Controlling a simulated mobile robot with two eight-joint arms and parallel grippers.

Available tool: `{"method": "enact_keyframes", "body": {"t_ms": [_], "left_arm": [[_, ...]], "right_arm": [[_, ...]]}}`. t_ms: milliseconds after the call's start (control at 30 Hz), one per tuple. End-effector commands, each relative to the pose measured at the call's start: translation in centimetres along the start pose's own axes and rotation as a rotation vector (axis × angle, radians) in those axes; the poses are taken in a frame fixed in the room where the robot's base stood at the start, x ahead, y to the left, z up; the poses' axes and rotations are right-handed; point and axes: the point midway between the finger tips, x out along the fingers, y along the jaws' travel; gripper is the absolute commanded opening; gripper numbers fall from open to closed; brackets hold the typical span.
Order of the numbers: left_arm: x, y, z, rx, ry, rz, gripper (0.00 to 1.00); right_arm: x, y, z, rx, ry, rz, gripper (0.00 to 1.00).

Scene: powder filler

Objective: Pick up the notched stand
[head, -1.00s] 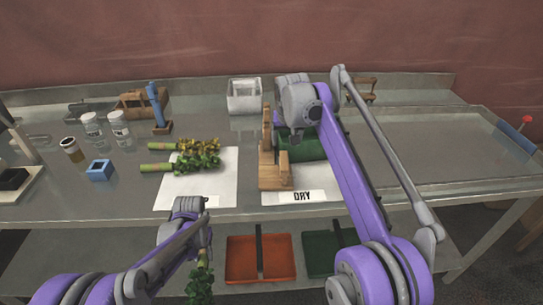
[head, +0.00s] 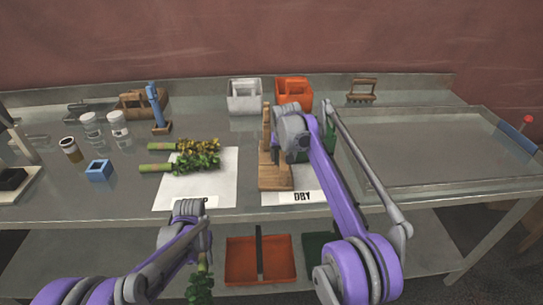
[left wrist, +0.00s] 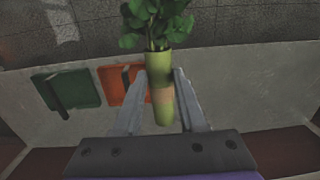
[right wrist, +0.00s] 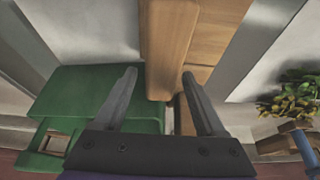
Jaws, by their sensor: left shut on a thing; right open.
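The notched stand (head: 267,130) is wooden, with a tall upright and a flat base, on the left part of the sheet marked DRY. My right gripper (right wrist: 160,76) is open, close to the stand at its right in the head view. In the right wrist view a wooden post of the stand (right wrist: 165,40) shows between the two fingers; I cannot tell whether they touch it. My left gripper (left wrist: 160,75) is shut on the green-wrapped stem of a leafy bunch (left wrist: 160,95). The bunch (head: 200,287) hangs in front of the bench in the head view.
A green container (right wrist: 85,92) is beside the stand, mostly behind my right arm in the head view. A white caddy (head: 244,97) and an orange caddy (head: 294,92) stand behind. Two leafy bunches (head: 195,160) lie on the left sheet (head: 220,188). Orange tray (head: 245,277) below.

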Motion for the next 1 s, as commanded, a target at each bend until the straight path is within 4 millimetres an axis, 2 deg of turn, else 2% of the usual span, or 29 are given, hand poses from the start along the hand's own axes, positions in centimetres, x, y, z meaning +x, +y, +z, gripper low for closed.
{"method": "enact_keyframes", "body": {"t_ms": [100, 300, 367, 700, 733, 1000], "left_arm": [[0.07, 0.0, 0.01, 0.0, 0.0, 0.0, 0.0], [0.05, 0.0, 0.01, 0.0, 0.0, 0.0, 0.0], [0.05, 0.0, 0.01, 0.0, 0.0, 0.0, 0.0], [0.05, 0.0, 0.01, 0.0, 0.0, 0.0, 0.0], [0.05, 0.0, 0.01, 0.0, 0.0, 0.0, 0.0], [0.05, 0.0, 0.01, 0.0, 0.0, 0.0, 0.0]], "right_arm": [[1.37, 0.03, 0.0, 0.0, 0.0, 0.0, 0.72], [1.46, 0.03, -0.01, 0.0, 0.0, 0.0, 0.72], [1.46, 0.03, -0.01, 0.0, 0.0, 0.0, 0.64], [1.43, 0.02, -0.01, 0.0, 0.0, 0.0, 0.02], [1.43, 0.02, -0.01, 0.0, 0.0, 0.0, 0.0], [1.37, 0.02, -0.02, 0.0, 0.001, 0.0, 0.0]]}}
